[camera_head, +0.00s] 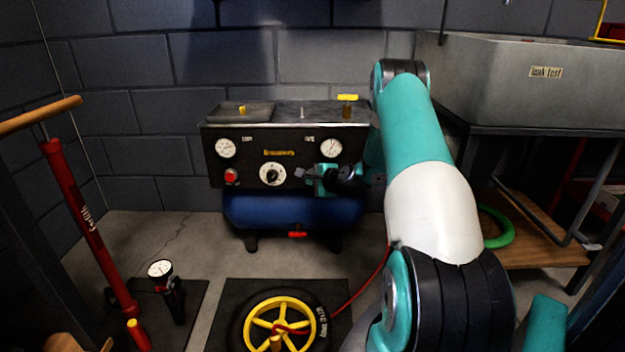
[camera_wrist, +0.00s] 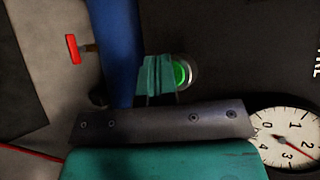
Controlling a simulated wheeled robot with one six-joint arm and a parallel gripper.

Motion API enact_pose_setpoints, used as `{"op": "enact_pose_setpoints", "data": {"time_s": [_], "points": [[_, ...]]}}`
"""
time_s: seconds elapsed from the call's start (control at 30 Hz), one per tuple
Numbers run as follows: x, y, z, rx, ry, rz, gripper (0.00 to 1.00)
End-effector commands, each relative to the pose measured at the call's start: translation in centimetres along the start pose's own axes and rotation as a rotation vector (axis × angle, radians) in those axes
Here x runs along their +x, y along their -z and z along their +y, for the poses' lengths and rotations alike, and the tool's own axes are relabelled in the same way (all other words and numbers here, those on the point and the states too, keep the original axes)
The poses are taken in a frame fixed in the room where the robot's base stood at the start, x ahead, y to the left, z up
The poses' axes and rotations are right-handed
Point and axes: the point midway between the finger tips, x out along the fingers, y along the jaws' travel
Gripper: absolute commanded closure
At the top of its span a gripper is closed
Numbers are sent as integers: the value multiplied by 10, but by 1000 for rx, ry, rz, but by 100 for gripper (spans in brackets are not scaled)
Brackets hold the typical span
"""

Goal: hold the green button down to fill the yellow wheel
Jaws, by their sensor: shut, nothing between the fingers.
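The green button (camera_wrist: 182,73) is a bright green disc in a pale ring on the dark panel, seen in the wrist view. In the head view my gripper (camera_head: 322,182) hides it. My gripper is shut and empty. Its teal fingertips (camera_wrist: 159,76) cover the left edge of the button in the wrist view; I cannot tell whether they touch or press it. The yellow wheel (camera_head: 283,300) with a dark tyre lies flat on a black floor mat (camera_head: 233,292). A red hose (camera_head: 362,288) runs to its middle.
The compressor panel (camera_head: 216,157) has a red button (camera_head: 231,175), a dial (camera_head: 272,174) and gauges (camera_head: 225,148) (camera_wrist: 287,138). Its blue tank (camera_head: 270,209) is below. A red floor pump (camera_head: 80,210) stands left; a metal sink (camera_head: 500,85) is right.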

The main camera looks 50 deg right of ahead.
Motion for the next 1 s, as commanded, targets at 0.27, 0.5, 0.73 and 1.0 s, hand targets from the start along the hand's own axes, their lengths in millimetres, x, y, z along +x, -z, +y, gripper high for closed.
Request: {"op": "enact_pose_setpoints", "data": {"time_s": [0.27, 0.5, 0.73, 1.0], "points": [[0, 0, 0, -1, 1, 1, 100], [0, 0, 0, -1, 1, 1, 100], [0, 0, 0, -1, 1, 1, 100], [-6, -4, 3, 1, 0, 1, 100]]}}
